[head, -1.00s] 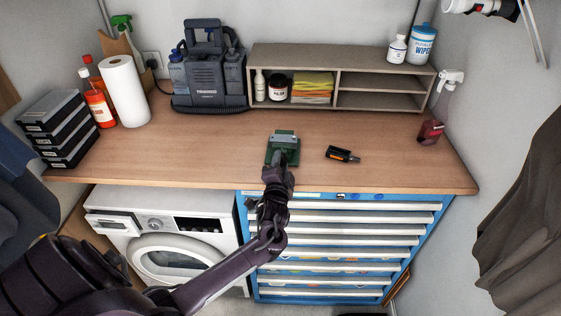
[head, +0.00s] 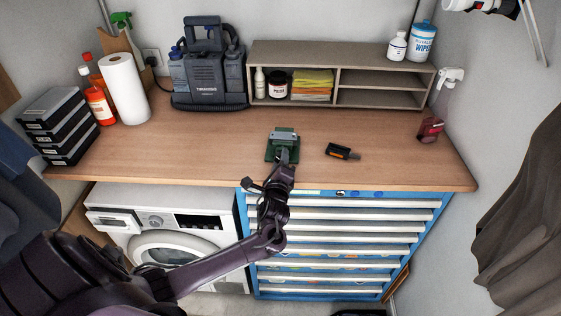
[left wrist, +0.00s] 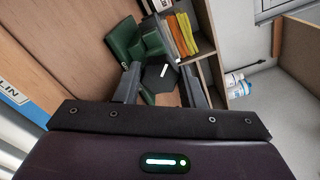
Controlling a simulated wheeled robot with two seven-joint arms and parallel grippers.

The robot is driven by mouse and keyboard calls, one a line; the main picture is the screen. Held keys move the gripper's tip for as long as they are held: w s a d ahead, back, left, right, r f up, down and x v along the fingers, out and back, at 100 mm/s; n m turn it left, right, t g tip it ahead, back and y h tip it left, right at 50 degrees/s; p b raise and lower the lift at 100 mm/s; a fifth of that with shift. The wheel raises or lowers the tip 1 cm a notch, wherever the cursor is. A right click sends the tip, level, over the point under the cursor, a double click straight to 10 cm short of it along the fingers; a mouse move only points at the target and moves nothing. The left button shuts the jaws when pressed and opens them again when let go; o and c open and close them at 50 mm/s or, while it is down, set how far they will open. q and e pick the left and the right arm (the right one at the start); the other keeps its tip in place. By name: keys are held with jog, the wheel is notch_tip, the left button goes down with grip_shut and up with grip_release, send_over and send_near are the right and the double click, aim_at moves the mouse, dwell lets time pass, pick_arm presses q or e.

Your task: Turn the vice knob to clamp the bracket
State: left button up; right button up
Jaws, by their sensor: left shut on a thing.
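The green vice (head: 281,153) stands on the wooden worktop near its front edge. A grey piece (head: 284,135) shows at its top; I cannot tell whether it is the bracket or part of the jaws. In the left wrist view the vice (left wrist: 124,42) is at upper left, tilted in the picture. Its dark, many-sided knob (left wrist: 160,78) faces me. My left gripper (head: 285,157) is at the front of the vice, shut on the knob, with one finger on each side in the left wrist view (left wrist: 160,88). My right gripper is not in view.
A black and orange tool (head: 343,152) lies just right of the vice. A wooden shelf unit (head: 337,88) and a dark grey machine (head: 208,80) stand at the back. Below are a blue drawer chest (head: 428,222) and a white washing machine (head: 130,202). The worktop left of the vice is clear.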

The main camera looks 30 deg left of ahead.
pick_arm(q)
jog(key=m, duration=0.5)
jog(key=shift+f+m, duration=0.1)
jog(key=shift+m, duration=0.3)
dwell(0.4)
jog(key=o, duration=1)
jog(key=shift+s, duration=0.1)
jog(key=b+v, duration=0.2)
jog(key=v, duration=0.5)
jog(key=shift+s, duration=0.3)
jog(key=shift+d, duration=0.15)
